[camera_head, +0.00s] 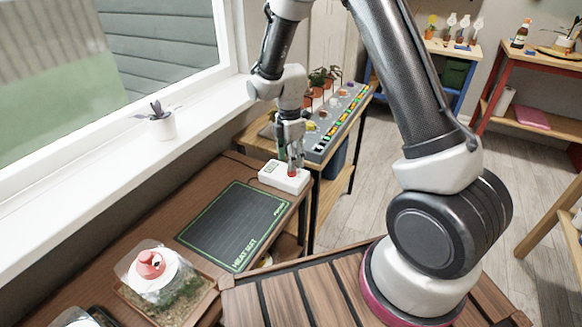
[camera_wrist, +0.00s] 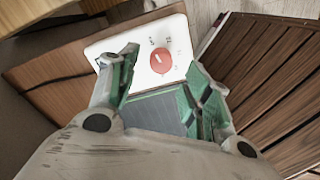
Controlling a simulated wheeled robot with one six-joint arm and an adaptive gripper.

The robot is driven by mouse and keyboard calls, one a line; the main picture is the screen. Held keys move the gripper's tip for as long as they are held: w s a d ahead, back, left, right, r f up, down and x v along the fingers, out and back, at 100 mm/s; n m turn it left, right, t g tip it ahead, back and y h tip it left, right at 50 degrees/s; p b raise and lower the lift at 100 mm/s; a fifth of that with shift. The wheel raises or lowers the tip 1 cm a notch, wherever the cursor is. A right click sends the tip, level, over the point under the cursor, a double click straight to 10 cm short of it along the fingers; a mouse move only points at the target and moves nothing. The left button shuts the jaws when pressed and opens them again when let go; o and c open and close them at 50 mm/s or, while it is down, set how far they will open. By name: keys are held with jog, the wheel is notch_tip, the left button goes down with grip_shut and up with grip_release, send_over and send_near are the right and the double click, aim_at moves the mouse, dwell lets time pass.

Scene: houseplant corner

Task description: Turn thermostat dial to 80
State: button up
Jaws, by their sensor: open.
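The thermostat is a white box (camera_head: 274,178) on the brown bench, near its far right corner, beyond the heat mat (camera_head: 235,222). Its round red dial (camera_wrist: 161,62) has a light pointer line; the printed marks by it are too small to read surely. In the head view the dial (camera_head: 292,173) shows just under the fingers. My gripper (camera_head: 289,161) points down over the box. In the wrist view its green-padded fingers (camera_wrist: 163,66) are open, one to each side of the dial, with a gap on both sides. I cannot tell whether the tips reach the dial's height.
A grey tray with coloured strips (camera_head: 335,127) and potted seedlings (camera_head: 318,80) stand just beyond the thermostat. A plastic-covered planter with a red-topped lid (camera_head: 150,268) sits at the front left. A small potted plant (camera_head: 161,124) is on the windowsill.

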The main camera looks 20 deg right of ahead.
jog(key=shift+s+f, duration=0.1)
jog(key=shift+f, duration=1.85)
jog(key=shift+c, duration=0.2)
jog(key=c, duration=1)
